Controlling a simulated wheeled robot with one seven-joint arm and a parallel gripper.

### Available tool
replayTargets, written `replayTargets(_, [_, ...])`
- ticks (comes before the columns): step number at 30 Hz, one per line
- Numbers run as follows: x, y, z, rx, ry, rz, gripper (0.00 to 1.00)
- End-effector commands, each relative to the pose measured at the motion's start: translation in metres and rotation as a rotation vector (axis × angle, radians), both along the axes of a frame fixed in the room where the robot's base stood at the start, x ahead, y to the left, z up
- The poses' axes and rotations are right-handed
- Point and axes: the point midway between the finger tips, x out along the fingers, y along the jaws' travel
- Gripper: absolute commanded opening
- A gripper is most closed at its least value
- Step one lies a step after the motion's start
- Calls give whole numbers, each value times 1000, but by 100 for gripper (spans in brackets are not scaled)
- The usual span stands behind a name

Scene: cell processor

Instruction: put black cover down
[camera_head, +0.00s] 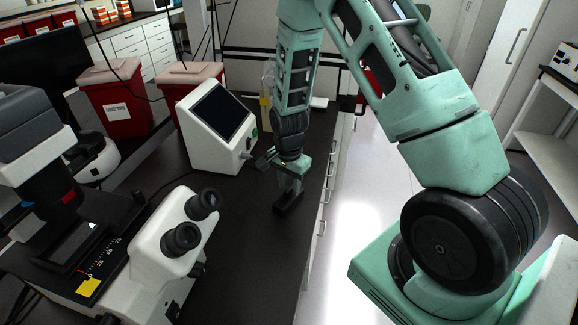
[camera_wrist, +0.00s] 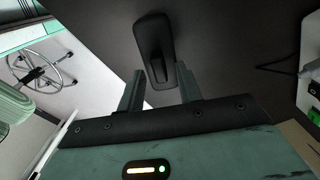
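The black cover (camera_head: 288,204) is a small, dark, elongated piece on the dark bench top, near the bench's right edge. It also shows in the wrist view (camera_wrist: 154,36), just beyond my fingertips, with its narrow end pointing between them. My gripper (camera_head: 290,186) points down directly above the cover in the head view. In the wrist view its two fingers (camera_wrist: 159,84) stand apart, with a visible gap on each side of the cover's narrow end. The cover appears to rest on the bench; its underside is hidden.
A white device with a screen (camera_head: 217,125) stands left of my gripper. A white microscope (camera_head: 172,240) is at the front left. Red bins (camera_head: 113,100) stand behind. Bare bench (camera_head: 250,235) lies in front of the gripper; the bench edge drops to the floor at right.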

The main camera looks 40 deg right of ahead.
Motion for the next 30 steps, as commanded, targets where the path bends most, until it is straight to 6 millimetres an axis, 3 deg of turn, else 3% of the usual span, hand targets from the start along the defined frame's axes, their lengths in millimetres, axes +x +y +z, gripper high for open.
replayTargets(12, [1, 1, 72, 0, -6, 1, 35])
replayTargets(18, [0, 1, 99, 0, -4, 0, 35])
replayTargets(30, [0, 1, 109, 0, -1, 0, 35])
